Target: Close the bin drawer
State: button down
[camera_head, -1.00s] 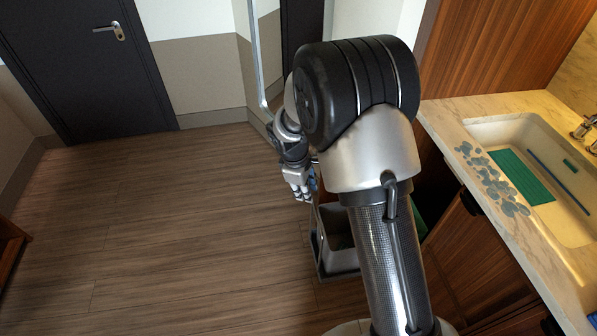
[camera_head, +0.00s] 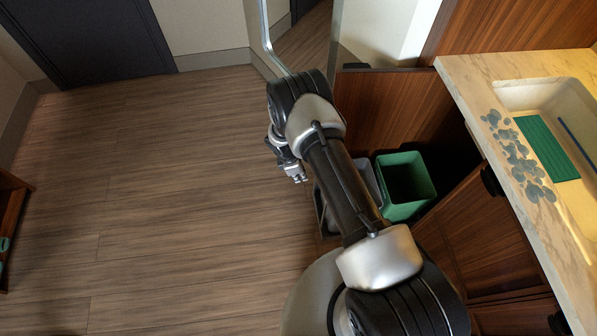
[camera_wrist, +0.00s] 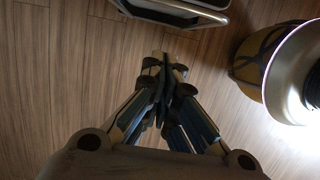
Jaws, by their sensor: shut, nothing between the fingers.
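The bin drawer stands pulled out from under the counter, with a green bin (camera_head: 407,187) and a grey bin (camera_head: 368,180) partly behind my arm. A dark edge of the drawer (camera_head: 320,212) shows to the left of my arm, and the arm hides much of the rest. My gripper (camera_head: 298,178) is shut and empty, above and to the left of that edge, apparently apart from it. In the wrist view the closed fingers (camera_wrist: 163,68) point toward a metal-rimmed frame (camera_wrist: 180,14) at the top, with floor between them.
A wooden panel (camera_head: 385,105) stands behind the bins. A marble counter (camera_head: 505,130) with a sink is at the right, above wooden cabinet fronts (camera_head: 478,235). Open wood floor (camera_head: 170,200) lies to the left. A metal-framed glass panel (camera_head: 262,35) is at the back.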

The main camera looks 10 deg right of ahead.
jog(key=d+f+b, duration=0.2)
jog(key=d+f, duration=0.2)
jog(key=shift+d+f, duration=0.25)
jog(key=shift+d, duration=0.15)
